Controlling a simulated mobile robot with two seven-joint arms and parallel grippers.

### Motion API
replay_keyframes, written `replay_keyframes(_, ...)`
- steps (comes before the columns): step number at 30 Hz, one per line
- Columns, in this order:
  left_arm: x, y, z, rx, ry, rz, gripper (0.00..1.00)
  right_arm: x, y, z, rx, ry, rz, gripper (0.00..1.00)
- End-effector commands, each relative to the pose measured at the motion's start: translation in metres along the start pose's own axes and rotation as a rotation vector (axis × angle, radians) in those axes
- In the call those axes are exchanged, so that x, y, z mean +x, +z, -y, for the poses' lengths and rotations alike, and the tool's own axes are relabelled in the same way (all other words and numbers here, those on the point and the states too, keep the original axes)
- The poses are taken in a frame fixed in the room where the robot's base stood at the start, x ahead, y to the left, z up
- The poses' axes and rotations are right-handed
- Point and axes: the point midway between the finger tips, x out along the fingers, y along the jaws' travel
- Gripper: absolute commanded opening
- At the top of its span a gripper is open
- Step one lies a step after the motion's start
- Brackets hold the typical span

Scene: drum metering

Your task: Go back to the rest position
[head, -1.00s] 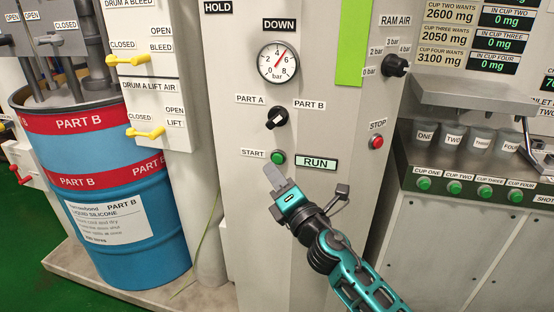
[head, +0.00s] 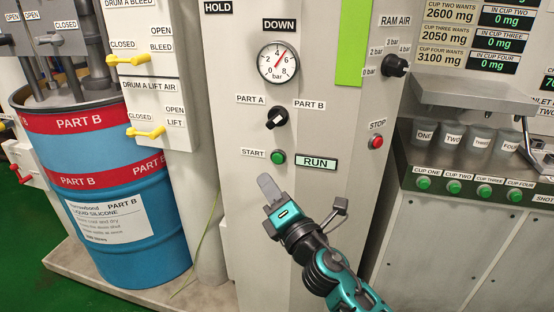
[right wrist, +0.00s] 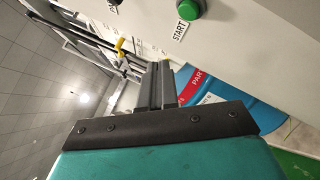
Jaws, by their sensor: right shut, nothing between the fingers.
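My right gripper (head: 268,186) is shut and empty in the head view, in front of the grey panel (head: 240,210), below and apart from the green START button (head: 278,157). In the right wrist view its closed fingers (right wrist: 155,85) point away from the camera, and the START button (right wrist: 190,8) shows above and to the right of them. The RUN display (head: 316,162) is lit beside the START button. My left gripper does not show in the head view.
A blue drum (head: 135,235) marked PART B stands at the left. Yellow valve handles (head: 145,132) stick out beside it. The red STOP button (head: 376,141), the ram air knob (head: 395,66) and a bench with cups (head: 452,136) are at the right.

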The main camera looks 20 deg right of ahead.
Motion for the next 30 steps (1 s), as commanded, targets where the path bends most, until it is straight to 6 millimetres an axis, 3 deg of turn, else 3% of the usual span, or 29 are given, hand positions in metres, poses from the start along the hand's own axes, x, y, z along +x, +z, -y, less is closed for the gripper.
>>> replay_keyframes(8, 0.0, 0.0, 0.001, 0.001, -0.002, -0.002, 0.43, -0.001, -0.001, 0.002, 0.012, -0.006, -0.002, 0.0)
replay_keyframes(11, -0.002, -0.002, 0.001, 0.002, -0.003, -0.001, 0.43, -0.015, -0.007, 0.016, 0.152, -0.064, -0.012, 0.0)
replay_keyframes(14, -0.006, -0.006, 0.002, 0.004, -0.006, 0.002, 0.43, -0.043, -0.019, 0.042, 0.424, -0.181, -0.014, 0.0)
replay_keyframes(21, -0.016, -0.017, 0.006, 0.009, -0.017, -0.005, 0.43, -0.151, -0.062, 0.106, 1.263, -0.569, 0.126, 0.0)
replay_keyframes(27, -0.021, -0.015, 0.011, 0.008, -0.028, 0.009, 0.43, -0.23, -0.09, 0.126, 1.761, -0.807, 0.339, 0.0)
replay_keyframes(30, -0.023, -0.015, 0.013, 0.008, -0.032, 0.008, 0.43, -0.251, -0.097, 0.129, 1.891, -0.864, 0.414, 0.0)
